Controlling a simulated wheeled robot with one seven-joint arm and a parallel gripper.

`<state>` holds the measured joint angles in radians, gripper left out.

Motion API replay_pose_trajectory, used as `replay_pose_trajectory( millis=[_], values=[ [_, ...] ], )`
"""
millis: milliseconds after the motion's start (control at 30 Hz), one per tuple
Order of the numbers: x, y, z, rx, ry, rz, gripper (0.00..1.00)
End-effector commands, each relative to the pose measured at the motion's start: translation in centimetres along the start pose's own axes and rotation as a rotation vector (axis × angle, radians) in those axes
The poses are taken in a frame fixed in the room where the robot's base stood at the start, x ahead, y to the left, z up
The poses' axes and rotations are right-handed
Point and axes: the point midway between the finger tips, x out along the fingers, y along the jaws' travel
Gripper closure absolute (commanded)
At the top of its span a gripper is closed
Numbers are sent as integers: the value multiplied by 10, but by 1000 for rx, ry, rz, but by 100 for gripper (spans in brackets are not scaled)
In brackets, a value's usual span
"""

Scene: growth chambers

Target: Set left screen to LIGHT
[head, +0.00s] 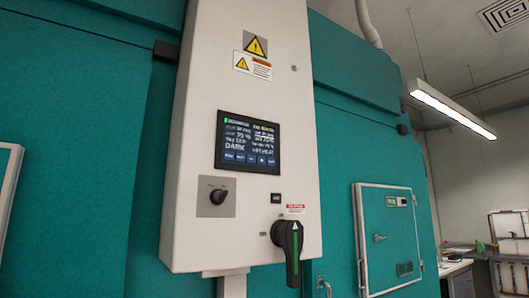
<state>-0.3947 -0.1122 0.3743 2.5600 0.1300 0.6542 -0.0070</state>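A dark touch screen (247,142) is set in the middle of a tall light-grey control panel (190,170). It shows rows of small white text, and the larger word DARK reads at its lower left. A row of small blue buttons (247,158) runs along its lower edge; their labels are too small to read surely. It is the only such screen in the head view. My gripper is not in this view.
Below the screen are a small black rotary knob (218,197) on a grey plate and a large black-and-green handle (292,245). Teal chamber walls (80,150) flank the panel. A small teal door (388,240) is at right, with a bench (455,268) beyond.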

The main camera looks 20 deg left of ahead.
Motion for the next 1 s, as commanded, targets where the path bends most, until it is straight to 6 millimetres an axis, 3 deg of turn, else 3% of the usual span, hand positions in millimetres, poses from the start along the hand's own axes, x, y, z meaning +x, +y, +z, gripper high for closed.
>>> replay_pose_trajectory(
  millis=[100, 200, 233, 1000],
  values=[
    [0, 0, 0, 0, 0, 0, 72],
    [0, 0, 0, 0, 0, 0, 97],
    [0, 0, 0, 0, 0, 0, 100],
    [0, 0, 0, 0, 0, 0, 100]
  ],
)
